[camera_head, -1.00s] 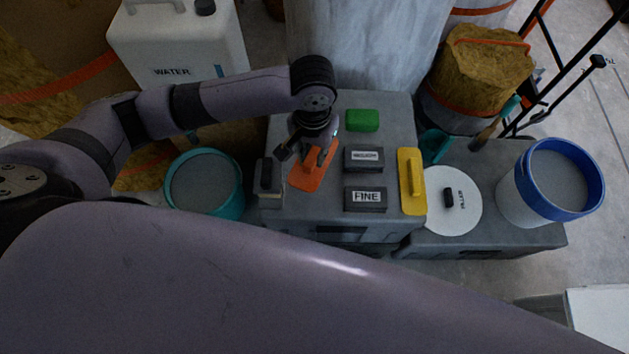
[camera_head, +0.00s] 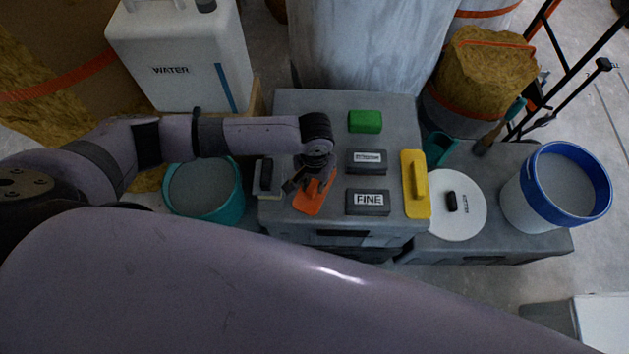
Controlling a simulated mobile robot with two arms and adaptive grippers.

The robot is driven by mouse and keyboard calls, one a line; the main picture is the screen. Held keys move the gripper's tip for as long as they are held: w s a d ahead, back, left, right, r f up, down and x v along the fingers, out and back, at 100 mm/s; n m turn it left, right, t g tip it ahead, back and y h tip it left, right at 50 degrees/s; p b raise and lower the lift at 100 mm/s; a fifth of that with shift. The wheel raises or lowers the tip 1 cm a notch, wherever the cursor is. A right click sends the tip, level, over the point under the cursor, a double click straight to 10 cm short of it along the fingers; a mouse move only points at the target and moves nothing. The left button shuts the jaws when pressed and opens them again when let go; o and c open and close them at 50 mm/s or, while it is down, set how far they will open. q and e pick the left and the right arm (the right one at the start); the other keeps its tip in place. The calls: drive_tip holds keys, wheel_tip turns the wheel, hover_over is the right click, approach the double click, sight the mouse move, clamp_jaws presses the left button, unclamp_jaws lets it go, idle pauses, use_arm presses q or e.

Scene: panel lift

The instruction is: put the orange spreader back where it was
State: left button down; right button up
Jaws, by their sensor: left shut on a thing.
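The orange spreader (camera_head: 312,200) is at the left part of the grey box top (camera_head: 290,104), in the head view. My left gripper (camera_head: 311,185) is over it and shut on it; the arm and gripper hide its far part. I cannot tell whether the spreader touches the box top or hangs just above it. It lies between a grey block with a dark handle (camera_head: 266,178) on the left and the dark FINE block (camera_head: 367,201) on the right. My right gripper is not in view.
A second dark labelled block (camera_head: 366,161), a green block (camera_head: 365,121) and a yellow float (camera_head: 415,184) share the box top. A teal bucket (camera_head: 204,189) stands left. A white disc (camera_head: 455,204) and blue-rimmed bucket (camera_head: 557,186) are right. The far box top has free room.

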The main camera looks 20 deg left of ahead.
sight(315, 182)
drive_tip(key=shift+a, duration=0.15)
use_arm(q)
drive_tip(key=c, duration=1.4)
unclamp_jaws()
drive_tip(key=shift+f, duration=0.1)
drive_tip(key=shift+c, duration=0.2)
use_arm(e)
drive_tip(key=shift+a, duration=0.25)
use_arm(q)
wheel_tip(315, 182, up, 12)
drive_tip(key=p, duration=0.1)
drive_tip(key=shift+r+p, duration=0.2)
drive_tip(key=shift+p, duration=0.15)
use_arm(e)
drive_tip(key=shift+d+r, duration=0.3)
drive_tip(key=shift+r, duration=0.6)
